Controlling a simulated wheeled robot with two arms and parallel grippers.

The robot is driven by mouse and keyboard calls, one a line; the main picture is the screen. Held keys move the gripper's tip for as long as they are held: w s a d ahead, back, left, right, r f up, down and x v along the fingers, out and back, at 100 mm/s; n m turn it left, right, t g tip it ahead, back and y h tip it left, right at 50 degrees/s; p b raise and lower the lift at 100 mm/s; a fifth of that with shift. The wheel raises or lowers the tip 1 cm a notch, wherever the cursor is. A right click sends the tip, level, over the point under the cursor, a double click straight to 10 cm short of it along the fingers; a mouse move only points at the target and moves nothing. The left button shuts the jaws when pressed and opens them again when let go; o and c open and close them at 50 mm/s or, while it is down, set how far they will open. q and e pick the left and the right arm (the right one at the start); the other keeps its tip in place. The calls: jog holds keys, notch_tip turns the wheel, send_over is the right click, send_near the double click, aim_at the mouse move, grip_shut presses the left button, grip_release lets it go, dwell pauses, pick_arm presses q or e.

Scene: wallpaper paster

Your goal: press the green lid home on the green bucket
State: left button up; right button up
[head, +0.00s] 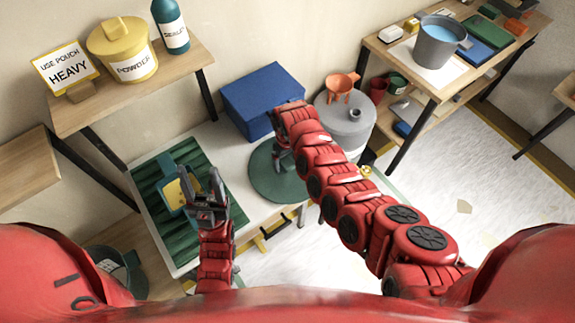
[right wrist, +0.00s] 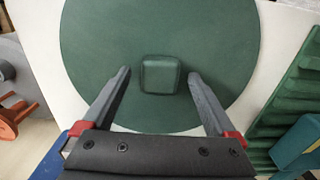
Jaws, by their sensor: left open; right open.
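A round green lid (right wrist: 205,45) with a square knob (right wrist: 160,74) fills much of the right wrist view. In the head view the lid (head: 262,182) is a green disc at the white table's right part, partly covered by my right arm. My right gripper (right wrist: 160,77) is open, with one finger on each side of the knob and gaps beside it. The green bucket's wall is not visible, so I cannot tell how the lid sits. My left gripper (head: 203,185) is open above the green ribbed tray, close to a blue and yellow tool (head: 172,183).
The green ribbed tray (head: 150,215) covers the table's left part. A shelf at upper left holds a yellow powder tub (head: 122,45).

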jog(key=shift+f, duration=0.35)
jog(key=shift+c, duration=0.3)
grip_shut()
